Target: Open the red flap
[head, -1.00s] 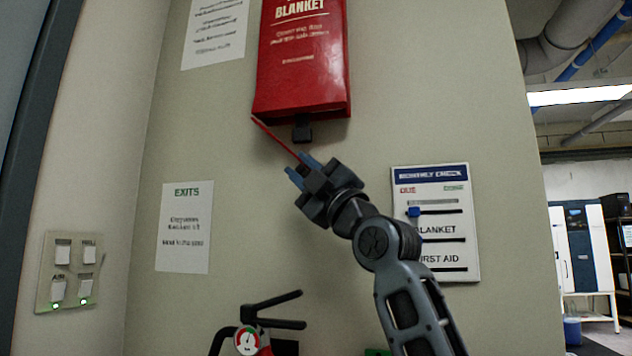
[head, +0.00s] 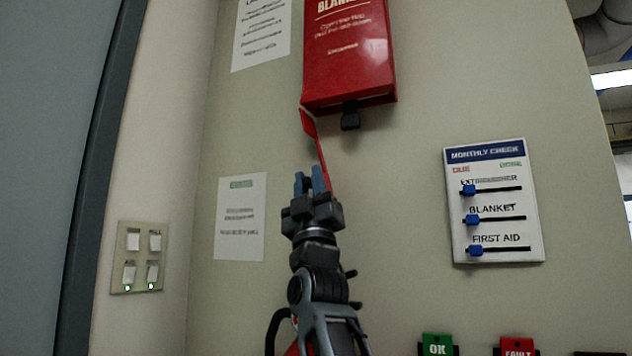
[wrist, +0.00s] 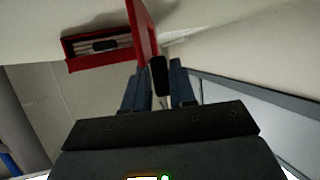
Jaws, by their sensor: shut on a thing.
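The red flap (head: 317,145) hangs steeply down from the left lower edge of the red blanket box (head: 349,55) on the wall, swung well away from the opening. My gripper (head: 309,183) is below the box, shut on the free end of the flap. In the wrist view a black handle piece (wrist: 159,76) sits between my fingers. The exact contact is partly hidden.
A black tab (head: 350,115) hangs under the box. A monthly check board (head: 495,200) with blue sliders is at right. A switch plate (head: 139,258) is at left. A green OK sign (head: 437,345) and a red fault sign (head: 517,346) are low right.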

